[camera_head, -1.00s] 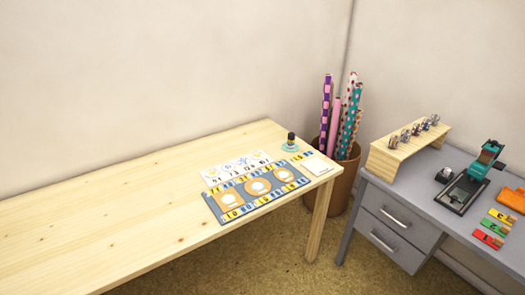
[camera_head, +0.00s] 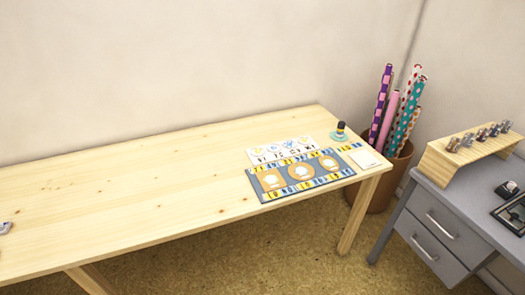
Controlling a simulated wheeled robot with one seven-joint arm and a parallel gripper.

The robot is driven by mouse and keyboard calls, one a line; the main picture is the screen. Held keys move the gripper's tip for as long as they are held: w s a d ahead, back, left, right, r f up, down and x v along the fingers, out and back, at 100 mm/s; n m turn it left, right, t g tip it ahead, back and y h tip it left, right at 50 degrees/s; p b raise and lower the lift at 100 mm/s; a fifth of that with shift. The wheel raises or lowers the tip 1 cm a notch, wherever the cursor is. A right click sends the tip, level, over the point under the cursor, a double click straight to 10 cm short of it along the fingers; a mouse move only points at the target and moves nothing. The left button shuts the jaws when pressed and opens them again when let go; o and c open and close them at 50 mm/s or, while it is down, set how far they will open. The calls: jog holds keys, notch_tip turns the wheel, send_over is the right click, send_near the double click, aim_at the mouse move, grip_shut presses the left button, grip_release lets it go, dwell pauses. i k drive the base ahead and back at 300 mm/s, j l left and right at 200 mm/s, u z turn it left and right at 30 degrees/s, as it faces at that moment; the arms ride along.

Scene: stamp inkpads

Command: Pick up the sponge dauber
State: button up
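A small upright object with a black body and a pale yellowish band, which looks like the sponge dauber (camera_head: 341,127), stands on a small teal dish (camera_head: 338,138). It is at the far right corner of the wooden table (camera_head: 130,195). It is too small to make out its tip. My gripper is not in view, and nothing touches the dauber.
A blue-grey mat (camera_head: 262,194) with round and square pieces, a printed white sheet (camera_head: 281,150) and a white pad (camera_head: 365,158) lie near the dauber. A pot (camera_head: 392,178) of wrapping rolls stands behind. A grey desk (camera_head: 450,215) is right. The table's left is mostly clear.

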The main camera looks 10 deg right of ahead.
aim_at(340, 127)
jog(key=i+j+z, duration=0.4)
jog(key=i+j, duration=0.5)
jog(key=i, duration=0.3)
jog(key=i+j+z, duration=0.35)
jog(key=i+j, duration=0.7)
jog(key=j, duration=0.25)
